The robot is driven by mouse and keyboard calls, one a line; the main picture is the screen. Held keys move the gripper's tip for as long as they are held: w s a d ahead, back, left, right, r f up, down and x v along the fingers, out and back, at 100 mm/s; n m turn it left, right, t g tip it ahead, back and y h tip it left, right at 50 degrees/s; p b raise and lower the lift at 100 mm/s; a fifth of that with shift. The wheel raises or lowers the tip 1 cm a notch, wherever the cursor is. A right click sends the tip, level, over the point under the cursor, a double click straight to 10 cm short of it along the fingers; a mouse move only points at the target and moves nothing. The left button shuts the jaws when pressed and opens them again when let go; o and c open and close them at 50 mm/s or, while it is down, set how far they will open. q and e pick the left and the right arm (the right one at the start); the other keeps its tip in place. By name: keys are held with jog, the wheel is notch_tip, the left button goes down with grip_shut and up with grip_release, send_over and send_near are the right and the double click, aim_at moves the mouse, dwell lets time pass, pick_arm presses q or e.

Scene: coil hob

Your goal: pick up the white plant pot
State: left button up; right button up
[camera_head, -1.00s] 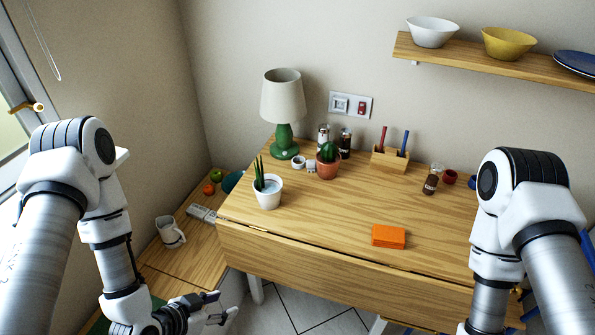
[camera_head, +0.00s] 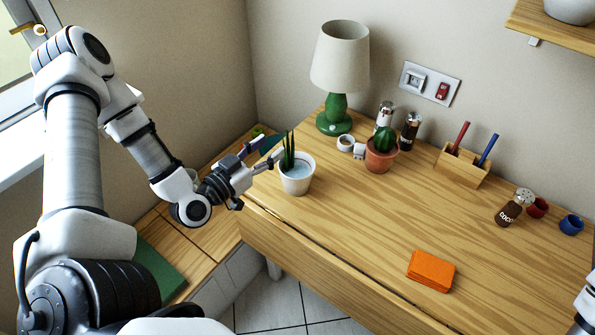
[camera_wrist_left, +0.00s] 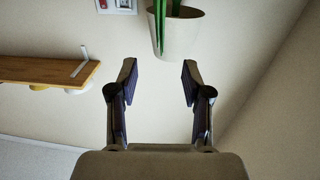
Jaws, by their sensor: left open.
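The white plant pot (camera_head: 297,184) stands upright on the wooden table near its left end, with green spiky leaves rising from pale fill. My left gripper (camera_head: 267,152) is open and empty, just left of the pot, its fingers pointing toward it. In the left wrist view the pot (camera_wrist_left: 182,36) shows at the top, beyond the open fingertips (camera_wrist_left: 159,70) and a little right of their middle. It is not between the fingers. My right gripper is out of view; only a bit of that arm shows at the lower right.
A green lamp (camera_head: 335,115) with a cream shade stands behind the pot. A cactus in a terracotta pot (camera_head: 381,158) is to its right. The table between is clear. A lower wooden bench (camera_head: 190,250) is at left.

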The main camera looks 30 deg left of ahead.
aim_at(282, 138)
pick_arm(q)
jog(key=w, duration=0.3)
jog(key=w+d, duration=0.1)
jog(key=w, duration=0.3)
jog(key=shift+d, duration=0.2)
jog(key=shift+r, duration=0.1)
grip_shut()
